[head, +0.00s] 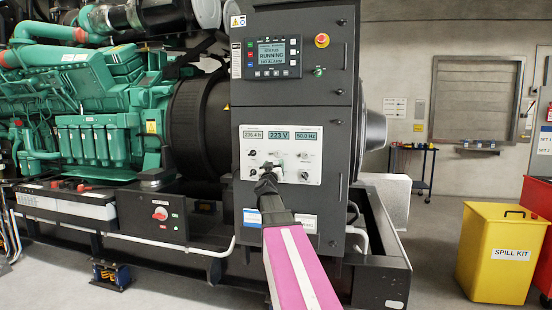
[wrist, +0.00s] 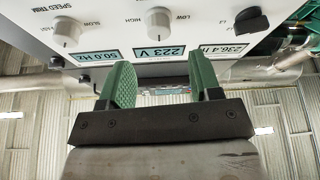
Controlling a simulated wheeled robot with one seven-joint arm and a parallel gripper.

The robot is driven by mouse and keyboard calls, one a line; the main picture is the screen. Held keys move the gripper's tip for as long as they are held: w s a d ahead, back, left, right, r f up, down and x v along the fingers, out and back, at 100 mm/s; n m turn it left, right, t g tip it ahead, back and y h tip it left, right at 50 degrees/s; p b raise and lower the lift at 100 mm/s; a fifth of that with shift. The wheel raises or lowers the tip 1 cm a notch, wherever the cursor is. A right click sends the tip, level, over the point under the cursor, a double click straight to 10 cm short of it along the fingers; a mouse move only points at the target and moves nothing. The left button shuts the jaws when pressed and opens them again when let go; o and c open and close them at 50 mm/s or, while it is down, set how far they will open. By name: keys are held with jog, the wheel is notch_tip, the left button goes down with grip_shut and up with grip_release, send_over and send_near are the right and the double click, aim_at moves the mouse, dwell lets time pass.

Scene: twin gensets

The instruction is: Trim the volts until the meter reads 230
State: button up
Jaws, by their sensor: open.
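The voltage meter (head: 278,136) on the white control panel (head: 246,160) reads 223 V. It also reads 223 V in the wrist view (wrist: 159,52), where the panel shows at the top. The volts trim knob (wrist: 158,22), white with LOW and HIGH marks, is beside that meter. My gripper (head: 268,170) is in front of the lower panel. In the wrist view its green-padded fingers (wrist: 162,76) are open and empty, spread to either side of the knob's line and apart from it.
The speed trim knob (wrist: 66,30) is beside the volts knob, and a black selector (wrist: 250,20) is on its other side. Other displays read 50.0 Hz (head: 306,135) and hours (head: 252,135). A red emergency button (head: 322,40) is above. A yellow spill bin (head: 497,255) stands at right.

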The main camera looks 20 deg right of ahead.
aim_at(278, 156)
jog(key=x, duration=0.7)
jog(key=c, duration=0.9)
